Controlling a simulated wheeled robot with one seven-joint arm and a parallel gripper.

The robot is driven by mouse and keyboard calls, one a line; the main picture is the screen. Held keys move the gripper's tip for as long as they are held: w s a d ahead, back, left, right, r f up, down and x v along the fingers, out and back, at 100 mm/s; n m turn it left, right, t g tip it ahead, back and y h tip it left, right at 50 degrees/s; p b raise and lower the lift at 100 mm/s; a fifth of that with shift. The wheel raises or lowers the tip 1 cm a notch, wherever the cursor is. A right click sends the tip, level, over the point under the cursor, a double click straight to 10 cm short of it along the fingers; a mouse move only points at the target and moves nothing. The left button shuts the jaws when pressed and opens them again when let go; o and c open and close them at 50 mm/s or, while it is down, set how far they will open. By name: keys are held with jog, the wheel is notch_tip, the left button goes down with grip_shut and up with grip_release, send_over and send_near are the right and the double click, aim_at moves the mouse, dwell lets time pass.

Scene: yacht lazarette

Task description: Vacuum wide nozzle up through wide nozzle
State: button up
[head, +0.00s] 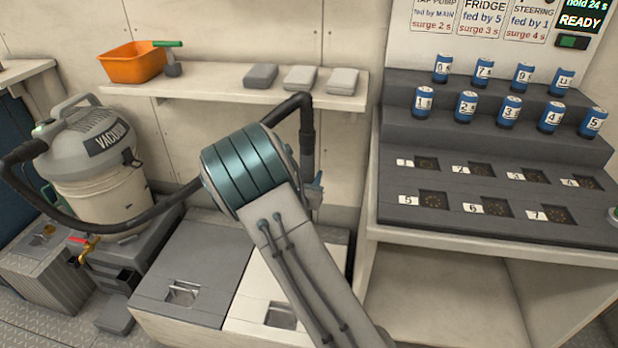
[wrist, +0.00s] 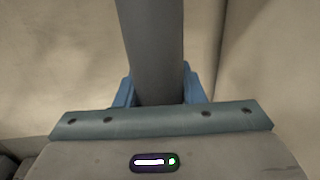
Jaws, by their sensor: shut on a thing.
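The grey and cream vacuum (head: 95,165), marked VACUUM, stands at the left in the head view. Its black hose (head: 130,222) runs behind my arm, rises and bends over into a dark upright wand (head: 307,130). My gripper (head: 315,188) is mostly hidden behind my arm; a bit of blue finger shows. In the wrist view my gripper (wrist: 158,88) has its blue fingers on both sides of the dark tube (wrist: 152,45) and is shut on it. The lower end of the wand is hidden, so I cannot see a wide nozzle.
Two floor hatches (head: 195,275) lie below. At the right, a stepped console (head: 490,190) carries several numbered blue canisters and numbered sockets.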

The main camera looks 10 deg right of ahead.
jog(key=shift+r+p, duration=0.7)
jog(key=shift+r, duration=0.4)
jog(key=d+v, duration=0.1)
jog(key=v, duration=1.3)
jog(key=shift+s+p, duration=0.3)
jog(key=shift+p, duration=0.15)
jog(key=shift+d, duration=0.15)
